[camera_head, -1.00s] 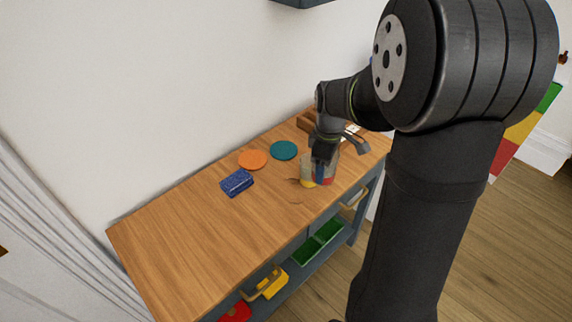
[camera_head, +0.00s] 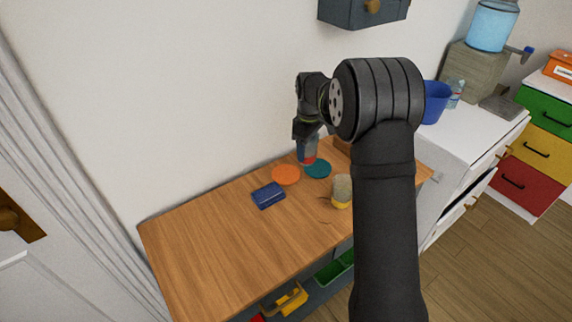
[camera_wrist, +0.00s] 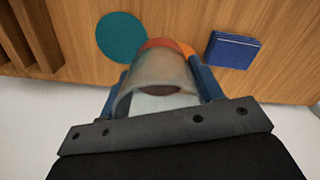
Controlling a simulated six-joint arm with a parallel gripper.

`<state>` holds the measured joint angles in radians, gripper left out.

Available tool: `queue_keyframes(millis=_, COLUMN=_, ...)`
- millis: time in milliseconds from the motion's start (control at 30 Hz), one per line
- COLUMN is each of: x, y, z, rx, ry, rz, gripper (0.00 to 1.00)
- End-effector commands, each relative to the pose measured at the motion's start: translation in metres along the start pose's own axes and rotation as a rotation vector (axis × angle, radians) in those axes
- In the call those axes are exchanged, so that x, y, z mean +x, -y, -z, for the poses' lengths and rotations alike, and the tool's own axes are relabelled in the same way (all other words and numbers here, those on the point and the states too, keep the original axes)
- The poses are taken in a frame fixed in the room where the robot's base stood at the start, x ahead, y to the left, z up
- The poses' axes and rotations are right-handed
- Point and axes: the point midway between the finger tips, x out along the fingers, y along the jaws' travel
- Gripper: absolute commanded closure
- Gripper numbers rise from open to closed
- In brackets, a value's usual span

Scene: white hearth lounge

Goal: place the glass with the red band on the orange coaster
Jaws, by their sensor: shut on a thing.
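My gripper (camera_head: 306,146) is shut on the glass with the red band (camera_head: 309,160) and appears to hold it above the table's back part. In the wrist view the greyish, see-through glass (camera_wrist: 160,72) sits between my two blue fingers (camera_wrist: 160,88), its open end towards the camera. The orange coaster (camera_head: 286,176) lies flat on the table, just left of and below the glass in the head view. In the wrist view the orange coaster (camera_wrist: 184,47) is mostly hidden behind the glass. Nothing is seen standing on it.
A teal coaster (camera_head: 318,169) lies right of the orange one. A glass with a yellow band (camera_head: 342,191) stands near my arm. A blue box-like item (camera_head: 268,195) lies left of it. The wooden table (camera_head: 215,235) is clear at front left. A wall cabinet (camera_head: 350,12) hangs above.

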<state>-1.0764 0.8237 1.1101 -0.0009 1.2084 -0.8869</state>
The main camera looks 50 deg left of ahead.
Motion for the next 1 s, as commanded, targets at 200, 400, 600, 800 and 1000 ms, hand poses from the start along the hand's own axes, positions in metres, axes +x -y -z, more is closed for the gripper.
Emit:
queue_keyframes(millis=200, x=0.029, y=0.01, z=0.047, rx=-0.003, ry=0.0, rz=0.0, gripper=0.68)
queue_keyframes(millis=400, x=0.041, y=0.014, z=0.067, rx=0.0, ry=-0.001, rz=-0.001, gripper=0.68)
queue_keyframes(millis=600, x=0.058, y=0.015, z=0.068, rx=0.0, ry=0.0, rz=0.001, gripper=0.68)
queue_keyframes(millis=800, x=0.081, y=0.014, z=0.068, rx=-0.001, ry=-0.003, rz=-0.001, gripper=0.68)
queue_keyframes(millis=1000, x=0.081, y=0.014, z=0.068, rx=-0.001, ry=-0.003, rz=-0.002, gripper=0.68)
